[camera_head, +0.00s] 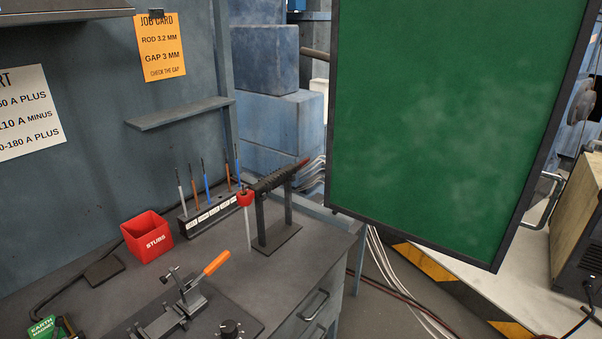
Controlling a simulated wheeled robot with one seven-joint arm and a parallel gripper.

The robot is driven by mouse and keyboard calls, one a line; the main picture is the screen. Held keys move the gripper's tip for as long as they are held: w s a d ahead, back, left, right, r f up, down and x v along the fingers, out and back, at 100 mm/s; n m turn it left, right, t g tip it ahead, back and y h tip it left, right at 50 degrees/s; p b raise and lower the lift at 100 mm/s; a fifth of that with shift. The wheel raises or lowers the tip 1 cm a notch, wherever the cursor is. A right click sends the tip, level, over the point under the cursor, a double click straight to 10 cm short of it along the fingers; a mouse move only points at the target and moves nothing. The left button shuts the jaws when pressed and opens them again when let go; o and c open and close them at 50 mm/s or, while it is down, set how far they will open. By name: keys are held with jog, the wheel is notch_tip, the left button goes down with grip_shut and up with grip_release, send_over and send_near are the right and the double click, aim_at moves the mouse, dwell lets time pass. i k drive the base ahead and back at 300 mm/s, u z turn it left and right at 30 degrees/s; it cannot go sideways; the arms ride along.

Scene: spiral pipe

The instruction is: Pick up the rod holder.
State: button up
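The rod holder (275,180) has a ribbed dark handle and a red head (245,198) at its left end. A thin pale rod (248,229) points down from the red head to near the bench top. My gripper is not in view.
A rack (208,213) of several upright rods stands just left of the holder, with a red STUBS box (148,237) beyond. An orange-handled clamp fixture (186,301) sits in front. A large green screen (450,120) hangs at right. A shelf (180,113) juts above the rack.

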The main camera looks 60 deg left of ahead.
aim_at(268, 183)
jog(key=z, duration=0.05)
jog(key=i, duration=1.85)
jog(key=u, duration=3.7)
jog(key=i, duration=1.05)
jog(key=u, duration=0.05)
